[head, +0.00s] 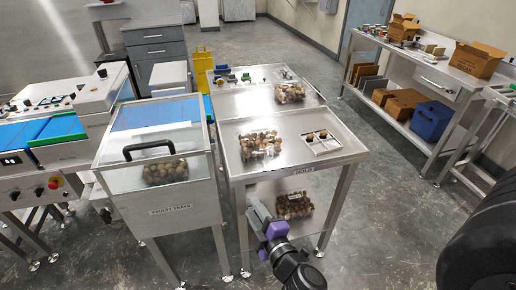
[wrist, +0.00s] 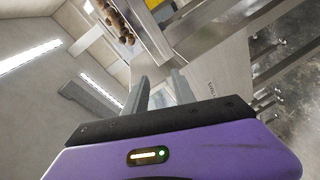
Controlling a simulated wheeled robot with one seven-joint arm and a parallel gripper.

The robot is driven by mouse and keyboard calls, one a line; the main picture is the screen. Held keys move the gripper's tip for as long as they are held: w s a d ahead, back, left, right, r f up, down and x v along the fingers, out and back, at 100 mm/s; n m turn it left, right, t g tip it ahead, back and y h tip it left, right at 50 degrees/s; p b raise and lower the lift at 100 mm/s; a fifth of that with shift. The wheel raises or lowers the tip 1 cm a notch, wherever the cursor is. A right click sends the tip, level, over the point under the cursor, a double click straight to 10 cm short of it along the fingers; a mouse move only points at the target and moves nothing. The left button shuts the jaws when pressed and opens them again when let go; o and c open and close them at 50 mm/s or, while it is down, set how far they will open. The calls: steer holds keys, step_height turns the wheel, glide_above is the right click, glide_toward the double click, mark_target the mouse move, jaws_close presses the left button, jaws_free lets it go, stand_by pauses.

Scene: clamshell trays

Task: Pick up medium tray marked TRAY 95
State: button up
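Several clear clamshell trays hold brown round items; no tray number is readable, so I cannot tell which is TRAY 95. One tray (head: 260,145) sits on the steel table top, and another (head: 290,92) is farther back. A third tray (head: 294,204) with a pale label is lower, below the table top. A fourth tray (head: 166,170) is behind the clear cover of the left cabinet. My gripper (head: 256,208) is in front of the table, left of the lower tray and apart from it. In the wrist view my gripper (wrist: 160,88) has its fingers apart with no tray between them.
The steel table (head: 225,158) has legs and a front edge close to my arm. A shallow divided holder (head: 320,143) with a few brown items is at its right. The cabinet (head: 170,208) stands close on the left. Floor is clear between table and right bench (head: 420,130).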

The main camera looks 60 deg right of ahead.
mark_target(263, 147)
steer(key=shift+w+d+r+n+g+h+p, duration=0.25)
steer(key=shift+w+d+r+h, duration=0.6)
steer(key=shift+d, duration=2.4)
steer(key=shift+w+d+r+n+g+h+p, duration=0.1)
steer(key=shift+w+d+r+g+h+p, duration=0.55)
steer(key=shift+d, duration=2.65)
steer(key=shift+w+d+r+n+g+h+b, duration=0.25)
steer(key=shift+w+d+h, duration=0.9)
steer(key=shift+d, duration=2.1)
steer(key=shift+w+r+y, duration=0.1)
steer(key=shift+w+y, duration=0.15)
steer(key=shift+y, duration=0.1)
jaws_close()
steer(key=shift+r, duration=0.2)
